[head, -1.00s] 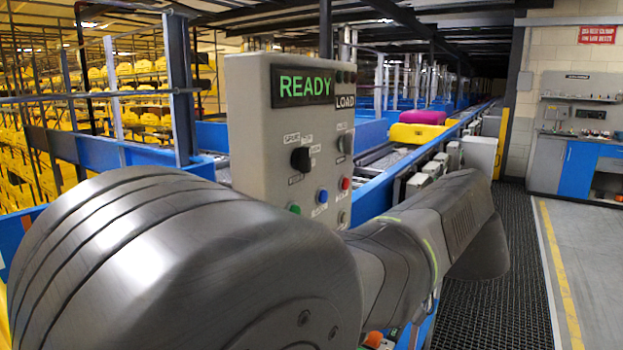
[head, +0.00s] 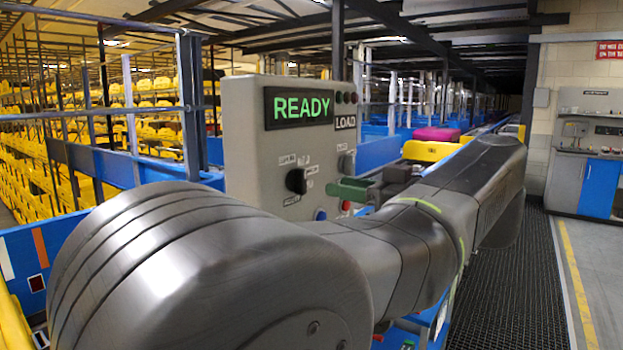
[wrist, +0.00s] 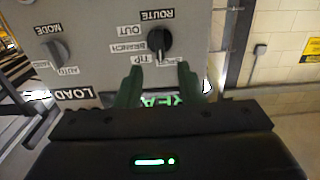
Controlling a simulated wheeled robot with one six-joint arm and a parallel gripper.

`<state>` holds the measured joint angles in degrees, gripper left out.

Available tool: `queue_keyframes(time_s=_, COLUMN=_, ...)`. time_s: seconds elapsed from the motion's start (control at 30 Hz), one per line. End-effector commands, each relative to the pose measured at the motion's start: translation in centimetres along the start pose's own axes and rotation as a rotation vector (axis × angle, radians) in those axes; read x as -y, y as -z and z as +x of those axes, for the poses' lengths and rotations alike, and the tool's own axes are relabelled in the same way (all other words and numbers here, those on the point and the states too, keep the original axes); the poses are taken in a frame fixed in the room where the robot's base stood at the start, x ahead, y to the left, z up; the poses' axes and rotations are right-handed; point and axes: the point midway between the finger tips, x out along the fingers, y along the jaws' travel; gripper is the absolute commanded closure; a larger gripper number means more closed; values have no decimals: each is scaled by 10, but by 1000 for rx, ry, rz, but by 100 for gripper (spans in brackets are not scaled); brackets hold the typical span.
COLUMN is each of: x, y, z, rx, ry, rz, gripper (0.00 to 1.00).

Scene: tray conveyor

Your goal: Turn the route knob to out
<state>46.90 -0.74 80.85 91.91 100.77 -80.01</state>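The route knob (head: 296,181) is a black knob on the grey control panel (head: 248,140). The wrist view shows the route knob (wrist: 159,42) upside down, with labels ROUTE, OUT, BRANCH and TIP around it and one more label partly hidden by a finger. Its pale mark seems to face down in that picture, near TIP and the covered label; I cannot tell exactly which. My gripper (head: 352,189) has green fingers, held in front of the panel to the right of the knob. In the wrist view my gripper (wrist: 159,78) is open and empty, its fingers apart below the knob.
A mode knob (wrist: 55,50) sits beside the route knob. A READY display (head: 300,107) and a blue button (head: 320,214) are on the panel. A conveyor with a yellow tray (head: 428,151) runs behind. The dark floor mat (head: 505,285) at right is clear.

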Motion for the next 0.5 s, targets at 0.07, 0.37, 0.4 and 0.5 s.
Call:
queue_keyframes(time_s=0.07, x=1, y=2, z=12, rx=0, ry=4, rz=1, gripper=65)
queue_keyframes(time_s=0.37, x=1, y=1, z=51, rx=1, ry=3, rz=1, gripper=65)
queue_keyframes(time_s=0.4, x=1, y=1, z=56, rx=1, ry=4, rz=1, gripper=65)
queue_keyframes(time_s=0.5, x=0, y=1, z=65, rx=0, ry=3, rz=2, gripper=65)
